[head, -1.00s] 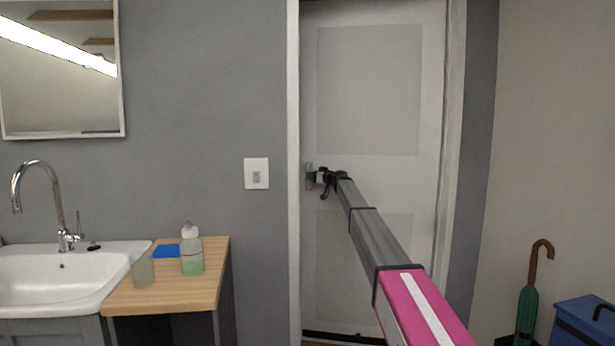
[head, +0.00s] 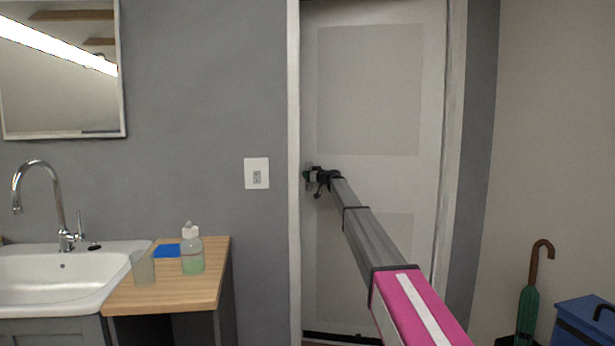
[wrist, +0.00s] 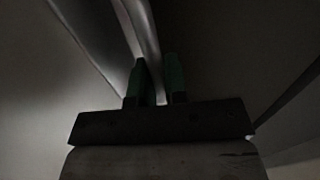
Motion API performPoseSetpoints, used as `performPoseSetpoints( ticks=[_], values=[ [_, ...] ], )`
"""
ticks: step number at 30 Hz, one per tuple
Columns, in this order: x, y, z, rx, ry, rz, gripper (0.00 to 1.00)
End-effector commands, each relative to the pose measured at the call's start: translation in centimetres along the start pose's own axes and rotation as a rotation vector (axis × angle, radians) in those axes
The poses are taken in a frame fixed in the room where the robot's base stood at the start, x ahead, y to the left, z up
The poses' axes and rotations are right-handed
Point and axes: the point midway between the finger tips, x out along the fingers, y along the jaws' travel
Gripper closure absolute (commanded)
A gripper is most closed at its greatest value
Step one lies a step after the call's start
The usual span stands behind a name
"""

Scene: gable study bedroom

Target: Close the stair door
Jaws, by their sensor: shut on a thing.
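The stair door (head: 368,95) is a pale panelled door that fills the white-framed doorway in the head view. I cannot tell whether a small gap is left at its edge. Its metal handle (head: 309,166) is at the left edge and is partly covered by my gripper (head: 310,178). My arm reaches to it from the lower right. In the dark wrist view, the two green fingers of my gripper (wrist: 156,68) stand on either side of a pale metal bar, which looks like the handle. My gripper is shut on the handle.
A light switch (head: 256,173) is on the grey wall left of the doorway. A wooden counter (head: 205,292) with a soap bottle (head: 192,252) adjoins a white sink (head: 50,285) at left. A green umbrella (head: 527,312) and a blue box (head: 585,322) stand at right.

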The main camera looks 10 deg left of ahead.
Motion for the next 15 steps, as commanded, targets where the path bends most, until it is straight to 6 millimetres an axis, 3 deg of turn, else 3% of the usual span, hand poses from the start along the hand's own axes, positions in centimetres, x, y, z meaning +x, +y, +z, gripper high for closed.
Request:
performPoseSetpoints(
  ticks=[6, 15],
  values=[
    [-5.0, -4.8, 0.2, 0.0, -0.002, -0.089, 1.0],
    [-12.1, -10.3, 0.2, 0.0, -0.001, -0.214, 1.0]
  ],
)
